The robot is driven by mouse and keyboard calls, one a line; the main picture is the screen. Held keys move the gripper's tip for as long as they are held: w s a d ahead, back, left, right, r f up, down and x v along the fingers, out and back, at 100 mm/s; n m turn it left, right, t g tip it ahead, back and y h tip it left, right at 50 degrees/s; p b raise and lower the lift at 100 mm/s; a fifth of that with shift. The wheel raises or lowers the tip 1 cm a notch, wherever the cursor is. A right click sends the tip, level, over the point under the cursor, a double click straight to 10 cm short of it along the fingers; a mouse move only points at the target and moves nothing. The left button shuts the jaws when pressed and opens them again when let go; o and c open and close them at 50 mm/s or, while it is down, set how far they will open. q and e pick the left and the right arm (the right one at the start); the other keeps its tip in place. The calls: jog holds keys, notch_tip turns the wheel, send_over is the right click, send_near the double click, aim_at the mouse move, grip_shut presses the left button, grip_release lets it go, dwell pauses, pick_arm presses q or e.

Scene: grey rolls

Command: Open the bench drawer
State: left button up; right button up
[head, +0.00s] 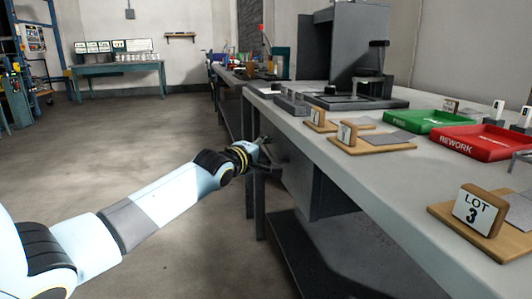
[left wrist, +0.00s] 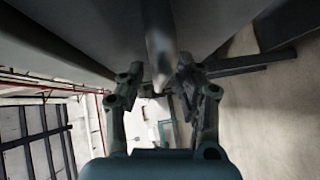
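The bench drawer (head: 299,182) is a dark grey box front under the light grey worktop of the long bench. In the head view my left gripper (head: 268,156) is at its upper front, below the worktop edge, and partly hides the handle area. In the left wrist view a shiny metal handle bar (left wrist: 159,40) runs between the two spread fingers of my left gripper (left wrist: 161,76). The fingers stand on either side of the bar, with a gap showing. Any opening of the drawer is too small to tell. My right gripper is in neither view.
The bench (head: 375,190) carries a green tray (head: 428,121), a red tray (head: 483,143) and a wooden LOT 3 stand (head: 479,208). A dark lower shelf (head: 330,255) lies under the bench. The concrete floor (head: 110,135) left of the bench is clear.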

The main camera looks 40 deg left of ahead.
pick_arm(q)
grip_shut()
jog(key=shift+r, duration=0.1)
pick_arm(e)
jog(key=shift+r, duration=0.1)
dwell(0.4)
